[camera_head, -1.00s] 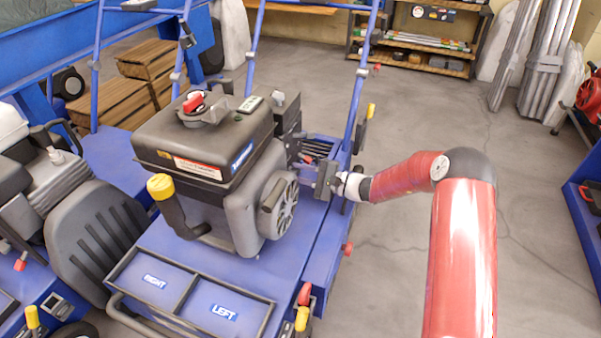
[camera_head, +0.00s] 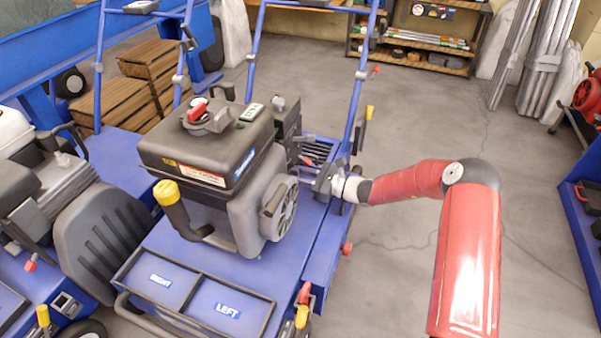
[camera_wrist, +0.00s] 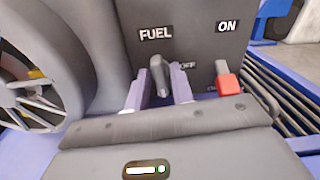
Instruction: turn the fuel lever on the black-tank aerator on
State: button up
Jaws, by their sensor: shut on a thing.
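The black-tank aerator (camera_head: 205,155) stands on its blue deck in the head view, with the black tank over a grey engine. In the wrist view a dark panel carries a FUEL label (camera_wrist: 155,33), an ON label (camera_wrist: 227,27) at right and a partly hidden OFF label (camera_wrist: 187,65). The grey fuel lever (camera_wrist: 160,77) stands below the FUEL label. My gripper (camera_wrist: 158,92) has its two bluish fingers on either side of the lever and is shut on it. In the head view my gripper (camera_head: 322,183) is at the engine's right side.
A red-tipped lever (camera_wrist: 228,85) sits close to the right of my fingers. A finned flywheel cover (camera_wrist: 35,85) is at the left. A blue upright tube (camera_head: 360,85) rises beside my wrist. The floor (camera_head: 440,125) to the right is open.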

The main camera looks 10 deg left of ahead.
jog(key=shift+m, duration=0.6)
jog(key=o, duration=0.7)
jog(key=d, duration=0.5)
jog(key=s+d, duration=0.1)
jog(key=d, duration=0.1)
jog(key=shift+d+p, duration=0.3)
jog(key=shift+d, duration=0.1)
jog(key=shift+s, duration=0.1)
